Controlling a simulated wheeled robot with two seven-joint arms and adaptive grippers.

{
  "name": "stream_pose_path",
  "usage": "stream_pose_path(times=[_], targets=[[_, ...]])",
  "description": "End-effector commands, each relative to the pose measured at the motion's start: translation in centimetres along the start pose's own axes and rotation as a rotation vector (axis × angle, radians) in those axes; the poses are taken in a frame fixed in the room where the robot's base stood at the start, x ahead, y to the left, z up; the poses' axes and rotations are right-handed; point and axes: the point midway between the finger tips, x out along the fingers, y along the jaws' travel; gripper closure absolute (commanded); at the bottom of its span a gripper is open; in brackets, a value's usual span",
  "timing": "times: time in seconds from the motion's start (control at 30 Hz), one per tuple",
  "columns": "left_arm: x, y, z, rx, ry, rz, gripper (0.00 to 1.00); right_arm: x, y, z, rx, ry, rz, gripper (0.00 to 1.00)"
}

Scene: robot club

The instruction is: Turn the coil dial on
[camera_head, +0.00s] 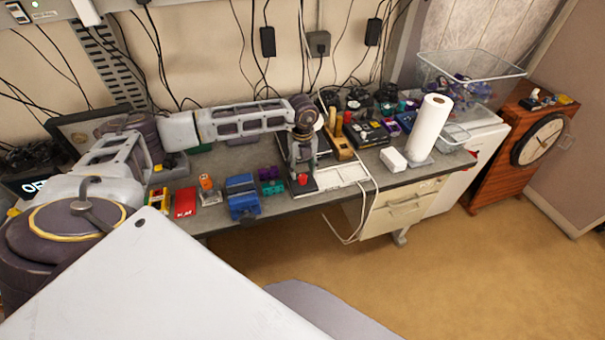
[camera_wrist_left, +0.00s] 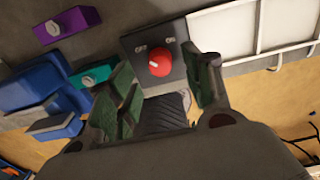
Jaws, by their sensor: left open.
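The coil dial (camera_wrist_left: 160,62) is a round red knob on a dark panel (camera_wrist_left: 178,78). I see no clear contact. In the head view my left arm reaches over the bench from the left and the gripper (camera_head: 302,162) points down above the red dial (camera_head: 303,179). My right gripper does not show.
A white frame (camera_head: 342,175) lies right of the dial. A blue device (camera_head: 242,196), a red box (camera_head: 185,202) and small purple and teal boxes (camera_wrist_left: 67,25) lie to its left. A paper towel roll (camera_head: 429,126) stands further right. Cables hang on the wall behind.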

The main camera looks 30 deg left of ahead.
Motion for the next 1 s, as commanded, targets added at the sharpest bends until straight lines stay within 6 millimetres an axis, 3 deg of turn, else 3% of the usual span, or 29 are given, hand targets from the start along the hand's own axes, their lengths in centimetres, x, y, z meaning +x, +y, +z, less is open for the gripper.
stream_pose_path(times=[0.3, 0.73, 1.0], targets=[[3.1, 0.0, -0.1, 0.001, 0.001, 0.0, 0.5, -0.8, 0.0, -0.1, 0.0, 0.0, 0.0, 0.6], [3.8, 0.0, 0.0, 0.001, 0.0, 0.0, 0.5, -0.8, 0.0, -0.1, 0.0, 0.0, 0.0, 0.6], [3.7, 0.0, 0.0, 0.001, 0.0, 0.0, 0.84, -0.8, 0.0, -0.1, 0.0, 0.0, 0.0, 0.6]])
